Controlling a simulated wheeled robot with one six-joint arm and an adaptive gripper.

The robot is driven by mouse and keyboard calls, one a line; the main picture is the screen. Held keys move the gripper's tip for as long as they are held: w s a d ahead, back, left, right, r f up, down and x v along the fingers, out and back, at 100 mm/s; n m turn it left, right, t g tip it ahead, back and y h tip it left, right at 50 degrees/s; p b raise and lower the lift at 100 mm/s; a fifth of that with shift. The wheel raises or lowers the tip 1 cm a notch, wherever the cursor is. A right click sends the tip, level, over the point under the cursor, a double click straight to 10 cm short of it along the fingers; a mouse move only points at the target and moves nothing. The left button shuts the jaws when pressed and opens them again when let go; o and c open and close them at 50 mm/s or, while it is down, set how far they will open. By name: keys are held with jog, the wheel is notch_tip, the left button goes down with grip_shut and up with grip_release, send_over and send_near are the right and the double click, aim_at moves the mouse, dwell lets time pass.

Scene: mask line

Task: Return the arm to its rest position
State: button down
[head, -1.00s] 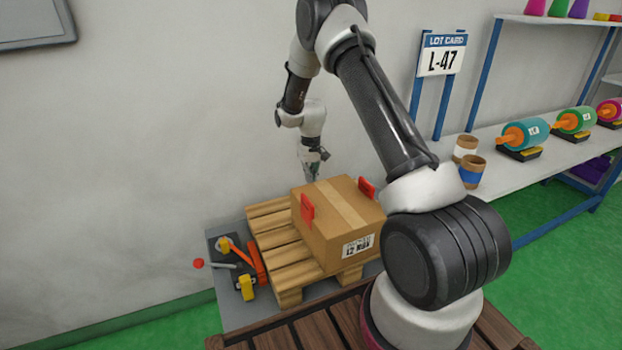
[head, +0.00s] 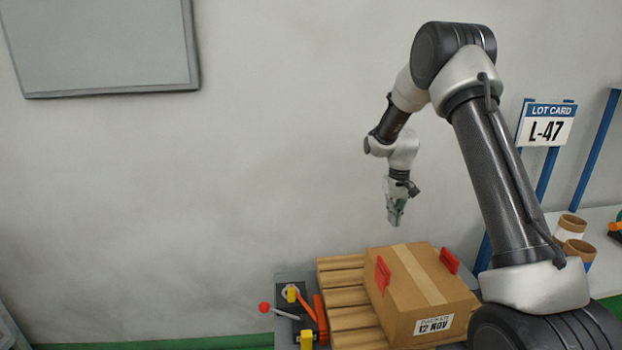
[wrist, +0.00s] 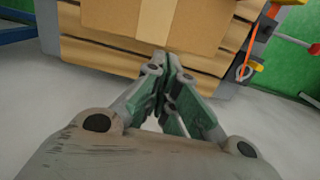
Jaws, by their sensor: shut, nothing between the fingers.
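My gripper (head: 395,222) is at the end of my raised, folded arm, above and a little behind the cardboard box (head: 412,290) in the head view. It points down. In the wrist view my gripper (wrist: 162,75) has its fingers together with nothing between them. The box (wrist: 158,22) lies beyond the fingertips there, apart from them.
The box sits on a wooden pallet (head: 342,295), with red clips (head: 449,260) on its top edges. A device with an orange lever (head: 320,318) and a red knob (head: 264,307) is left of it. The lot card L-47 (head: 546,130) and cardboard rolls (head: 570,228) are at the right.

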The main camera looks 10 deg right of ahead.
jog(key=shift+g, duration=0.6)
jog(key=s, duration=0.6)
jog(key=shift+f, duration=0.25)
jog(key=s+r+t, duration=0.3)
jog(key=s+r, duration=0.9)
jog(key=s, duration=0.4)
jog(key=s+r+t, duration=0.2)
jog(key=s+r, duration=1.1)
jog(key=s, duration=0.3)
jog(key=shift+s+a+r+t, duration=0.25)
jog(key=shift+s+a+t, duration=0.1)
jog(key=shift+a+t, duration=0.1)
